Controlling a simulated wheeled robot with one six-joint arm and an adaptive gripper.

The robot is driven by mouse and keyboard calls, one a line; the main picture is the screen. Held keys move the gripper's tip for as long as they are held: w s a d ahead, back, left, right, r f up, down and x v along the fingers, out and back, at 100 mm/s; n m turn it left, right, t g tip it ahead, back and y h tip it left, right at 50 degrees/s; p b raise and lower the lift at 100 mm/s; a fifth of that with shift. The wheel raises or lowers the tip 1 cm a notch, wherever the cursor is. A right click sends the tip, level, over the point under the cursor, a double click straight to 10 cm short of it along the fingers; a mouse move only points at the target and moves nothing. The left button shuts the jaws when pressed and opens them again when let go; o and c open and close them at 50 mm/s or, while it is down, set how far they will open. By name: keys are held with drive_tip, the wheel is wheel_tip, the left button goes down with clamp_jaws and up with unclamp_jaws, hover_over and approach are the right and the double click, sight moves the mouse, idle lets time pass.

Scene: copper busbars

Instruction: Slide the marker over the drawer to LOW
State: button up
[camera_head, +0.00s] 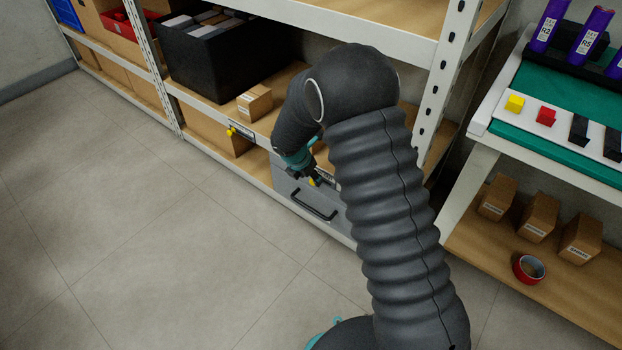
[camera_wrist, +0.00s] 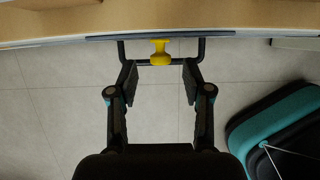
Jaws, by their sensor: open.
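The yellow marker (camera_wrist: 160,55) shows as a knob at the shelf edge in the wrist view, centred ahead of my gripper (camera_wrist: 159,75). My gripper is open, one finger on each side of the marker's line, and its fingertips look close to the knob without visible contact. No LOW lettering is readable.
Another yellow knob (camera_head: 230,131) sits on a labelled strip to the left. A small carton (camera_head: 255,103) stands on the shelf above the drawer. A white shelf upright (camera_head: 447,85) and a side table (camera_head: 490,120) are at the right. The floor (camera_head: 160,230) in front is clear.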

drive_tip(key=v, duration=0.9)
drive_tip(key=shift+r, duration=0.25)
drive_tip(key=s+d+r+m+g, duration=0.25)
drive_tip(key=s+d+m, duration=0.25)
drive_tip(key=s+m, duration=0.65)
drive_tip(key=s+d+r+m+t+y+p, duration=0.2)
drive_tip(key=s+d+r+m+t, duration=0.2)
drive_tip(key=s+d+r+m, duration=1.4)
wheel_tip(320, 180, up, 4)
drive_tip(key=shift+s+d+f+y+p, duration=0.1)
drive_tip(key=shift+s+d+y+p, duration=0.2)
drive_tip(key=shift+s, duration=0.15)
idle(1.3)
